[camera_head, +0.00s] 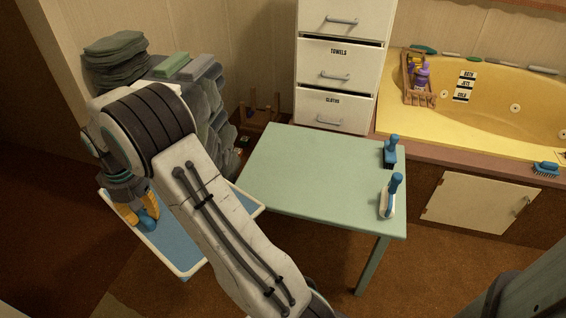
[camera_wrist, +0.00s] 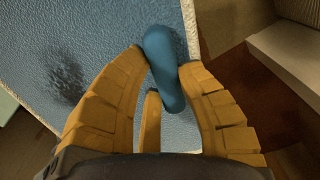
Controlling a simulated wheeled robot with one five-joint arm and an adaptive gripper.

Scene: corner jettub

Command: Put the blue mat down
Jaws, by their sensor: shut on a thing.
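The blue mat (camera_head: 178,240) is a flat, textured blue panel with a pale rim, beside the left end of the green table in the head view. It fills much of the wrist view (camera_wrist: 70,50). A rounded blue piece (camera_wrist: 163,62), which looks like a grip on the mat, lies between my fingers. My gripper (camera_head: 140,216) is shut on this piece, with yellow fingers on both sides of it in the wrist view (camera_wrist: 162,58). My arm hides part of the mat in the head view. What lies under the mat cannot be told.
The green table (camera_head: 300,175) is mostly bare, with two blue-handled brushes (camera_head: 390,150) (camera_head: 390,195) at its right side. White drawers (camera_head: 335,75) stand behind it. The yellow tub (camera_head: 500,100) is at right. Grey folded towels (camera_head: 115,60) are stacked at left.

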